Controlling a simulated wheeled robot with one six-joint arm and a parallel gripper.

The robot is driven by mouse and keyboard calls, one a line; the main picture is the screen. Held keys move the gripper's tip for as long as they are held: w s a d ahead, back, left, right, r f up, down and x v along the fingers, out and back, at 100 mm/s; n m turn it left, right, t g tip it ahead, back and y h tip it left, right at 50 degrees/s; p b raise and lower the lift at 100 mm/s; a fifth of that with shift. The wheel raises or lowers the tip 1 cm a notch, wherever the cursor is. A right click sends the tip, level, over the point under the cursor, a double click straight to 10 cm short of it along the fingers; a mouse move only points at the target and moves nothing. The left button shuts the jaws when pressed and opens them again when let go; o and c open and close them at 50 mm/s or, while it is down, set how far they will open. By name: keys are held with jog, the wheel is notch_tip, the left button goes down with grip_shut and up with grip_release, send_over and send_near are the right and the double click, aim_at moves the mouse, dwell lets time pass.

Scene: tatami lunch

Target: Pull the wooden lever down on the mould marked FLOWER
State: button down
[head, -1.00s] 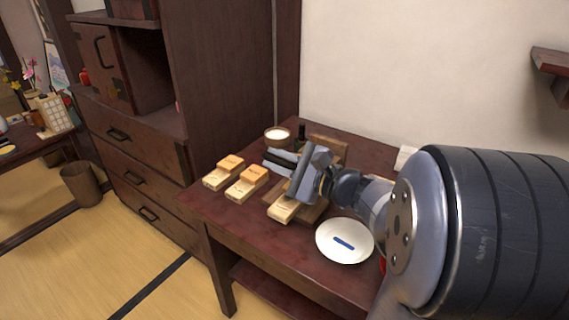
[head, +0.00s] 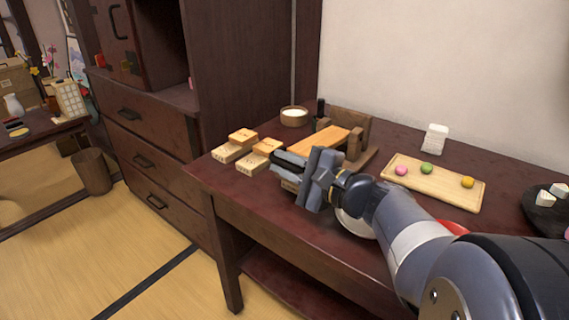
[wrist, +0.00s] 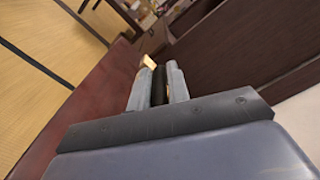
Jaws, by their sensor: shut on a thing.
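The wooden press (head: 362,150) stands near the back of the dark red table in the head view. Its orange wooden lever (head: 318,141) slopes slightly down from the frame toward my gripper (head: 283,160). My gripper is shut on a dark bar at the lever's near end. In the wrist view the dark bar (wrist: 159,86) lies between the two grey fingers, with a bit of pale wood beyond. The pale mould under the lever is mostly hidden behind my gripper. I cannot read its marking.
Two pale wooden moulds (head: 234,147) (head: 259,157) sit left of my gripper. A small bowl (head: 294,117) stands behind. A white plate (head: 352,222) is partly under my arm. A board (head: 436,187) with three sweets lies right. A dark cabinet (head: 238,70) rises at the left.

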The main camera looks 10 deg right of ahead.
jog(key=shift+f, duration=0.1)
dwell(0.3)
jog(key=c, duration=1.4)
grip_release()
jog(key=p+v, duration=0.2)
jog(key=v, duration=0.8)
jog(key=shift+s+d, duration=0.25)
jog(key=shift+d, duration=0.05)
jog(key=shift+w, duration=0.1)
jog(key=b+x, duration=0.2)
jog(key=x, duration=0.7)
jog(key=shift+w+a, duration=0.15)
jog(key=shift+a, duration=0.1)
jog(key=shift+w+a, duration=0.35)
jog(key=shift+w, duration=0.1)
